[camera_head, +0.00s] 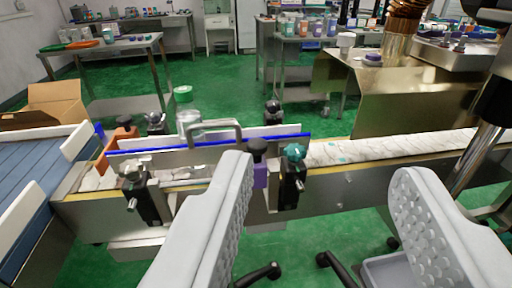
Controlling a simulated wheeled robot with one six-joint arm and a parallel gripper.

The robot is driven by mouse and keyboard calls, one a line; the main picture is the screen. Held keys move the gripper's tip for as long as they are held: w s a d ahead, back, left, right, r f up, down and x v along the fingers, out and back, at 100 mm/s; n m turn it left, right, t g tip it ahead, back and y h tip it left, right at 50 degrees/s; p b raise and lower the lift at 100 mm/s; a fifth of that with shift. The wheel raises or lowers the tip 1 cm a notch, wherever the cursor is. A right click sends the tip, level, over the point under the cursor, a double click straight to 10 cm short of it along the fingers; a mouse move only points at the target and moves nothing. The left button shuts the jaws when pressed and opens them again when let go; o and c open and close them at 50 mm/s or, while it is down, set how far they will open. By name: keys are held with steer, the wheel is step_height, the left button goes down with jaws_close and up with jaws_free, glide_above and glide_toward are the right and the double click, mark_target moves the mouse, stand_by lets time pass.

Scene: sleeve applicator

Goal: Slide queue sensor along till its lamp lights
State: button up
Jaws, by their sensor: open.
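My gripper (324,176) is open, with one grey padded finger at lower centre and the other at lower right. Nothing is between the fingers up close; the conveyor's side passes beyond them. A small purple block (260,176) with a black knob sits on the conveyor's near side, just beyond the left fingertip. Beside it on the right is a black clamp with a teal knob (294,153). Another black clamp (147,197) stands further left. I cannot tell for sure which part is the queue sensor. I see no lit lamp.
The conveyor (385,150) crosses the view, with blue-edged guide rails (170,149) and a metal handle above it. A clear bottle with a green cap (184,98) stands at the rails. A blue belt (28,180) is at left, a brassy machine housing (415,95) at right.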

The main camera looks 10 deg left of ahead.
steer(key=w+a+r+g, duration=0.2)
steer(key=w+r+g, duration=0.2)
steer(key=w+g, duration=0.5)
steer(key=n+g, duration=0.1)
steer(key=g, duration=0.7)
glide_toward(257, 141)
step_height(257, 141, down, 8)
steer(key=shift+w+f, duration=0.15)
steer(key=shift+f, duration=0.05)
stand_by(0.3)
